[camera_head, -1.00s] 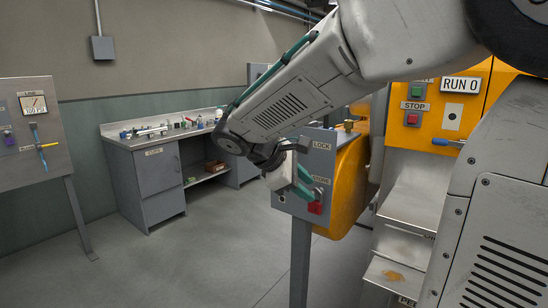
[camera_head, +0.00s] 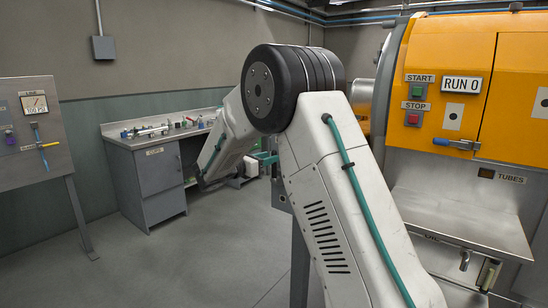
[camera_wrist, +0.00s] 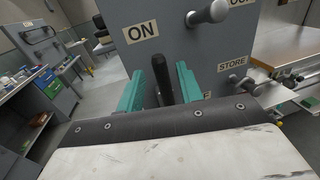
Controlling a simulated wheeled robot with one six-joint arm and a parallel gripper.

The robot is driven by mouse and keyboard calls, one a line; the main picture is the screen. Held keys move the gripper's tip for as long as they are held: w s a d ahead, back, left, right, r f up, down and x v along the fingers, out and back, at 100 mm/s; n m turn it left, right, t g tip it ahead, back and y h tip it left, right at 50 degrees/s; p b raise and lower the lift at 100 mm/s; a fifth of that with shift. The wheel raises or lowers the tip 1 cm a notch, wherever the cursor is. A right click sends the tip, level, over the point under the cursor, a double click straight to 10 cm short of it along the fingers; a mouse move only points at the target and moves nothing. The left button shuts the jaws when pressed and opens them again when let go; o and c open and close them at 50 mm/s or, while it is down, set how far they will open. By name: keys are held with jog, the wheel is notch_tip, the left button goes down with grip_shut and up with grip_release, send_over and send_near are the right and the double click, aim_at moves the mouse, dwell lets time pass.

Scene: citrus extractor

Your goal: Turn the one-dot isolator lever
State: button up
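In the wrist view a dark lever handle (camera_wrist: 163,80) stands between the two teal fingers of my gripper (camera_wrist: 166,88), on a grey panel (camera_wrist: 165,40) below an ON label (camera_wrist: 141,32). The fingers are apart, one on each side of the handle, with a small gap showing; contact is not clear. I see no dot mark, so I cannot tell whether this is the one-dot lever. In the head view my arm hides most of this panel and of my gripper (camera_head: 267,158).
A silver knobbed lever (camera_wrist: 209,13) and a STORE label (camera_wrist: 232,64) are on the panel's right side. The orange machine (camera_head: 450,60) with a steel ledge (camera_head: 455,215) stands at right. A gauge board (camera_head: 35,130) and a workbench (camera_head: 160,180) are left, with clear floor between.

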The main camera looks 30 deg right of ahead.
aim_at(274, 177)
jog(key=shift+w+d, duration=0.15)
jog(key=shift+d, duration=0.75)
jog(key=shift+w+d, duration=0.1)
jog(key=shift+d, duration=0.75)
jog(key=shift+c, duration=0.4)
grip_shut()
